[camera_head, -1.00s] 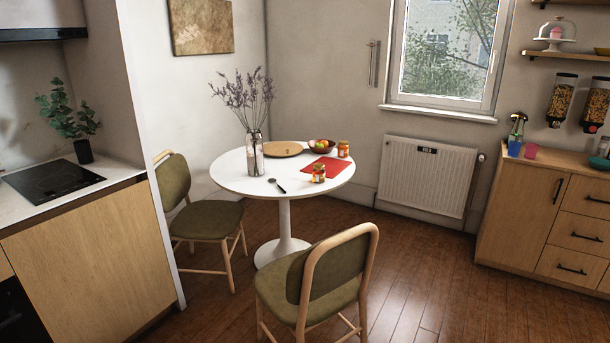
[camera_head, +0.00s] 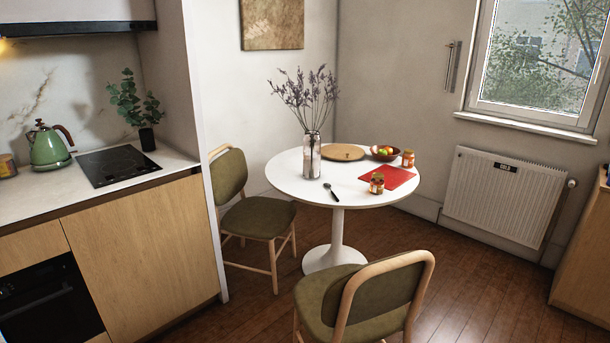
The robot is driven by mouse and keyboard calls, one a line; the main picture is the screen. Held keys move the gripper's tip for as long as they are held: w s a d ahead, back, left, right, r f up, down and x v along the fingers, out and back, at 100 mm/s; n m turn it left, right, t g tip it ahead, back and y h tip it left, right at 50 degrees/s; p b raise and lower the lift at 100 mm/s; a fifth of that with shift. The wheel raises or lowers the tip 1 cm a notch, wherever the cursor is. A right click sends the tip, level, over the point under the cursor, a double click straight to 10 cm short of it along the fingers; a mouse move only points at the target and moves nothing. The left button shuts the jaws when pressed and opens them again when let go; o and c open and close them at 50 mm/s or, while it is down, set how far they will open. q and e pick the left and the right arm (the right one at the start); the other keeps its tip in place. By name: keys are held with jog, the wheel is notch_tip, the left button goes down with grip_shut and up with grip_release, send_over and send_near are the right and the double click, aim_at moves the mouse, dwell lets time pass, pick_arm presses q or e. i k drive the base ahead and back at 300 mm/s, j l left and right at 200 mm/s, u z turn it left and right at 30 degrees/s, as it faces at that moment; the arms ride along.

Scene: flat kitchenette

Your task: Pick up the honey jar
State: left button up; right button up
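Two small jars with amber-orange contents stand on the round white table (camera_head: 290,181). The nearer jar (camera_head: 377,184) is at the near edge of a red mat. The farther jar (camera_head: 408,158) is by the mat's far right corner. Both are upright. The labels are too small to read, so I cannot tell which one is the honey jar. Neither of my grippers shows in the head view.
The table also holds a red mat (camera_head: 398,176), a fruit bowl (camera_head: 384,153), a round wooden board (camera_head: 343,152), a dark spoon (camera_head: 331,192) and a vase (camera_head: 312,158). Chairs stand at the left (camera_head: 258,217) and front (camera_head: 375,300). Open floor lies to the right.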

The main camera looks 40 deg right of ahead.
aim_at(376, 186)
jog(key=l+u, duration=0.15)
jog(key=l, duration=0.3)
jog(key=l+u, duration=0.15)
jog(key=l, duration=0.35)
jog(key=k+l+u, duration=0.15)
jog(key=l, duration=0.3)
jog(key=l+u, duration=0.1)
jog(key=l, duration=0.35)
jog(key=k+l+u, duration=0.15)
jog(key=l, duration=0.3)
jog(key=k+l+u, duration=0.15)
jog(key=l, duration=0.3)
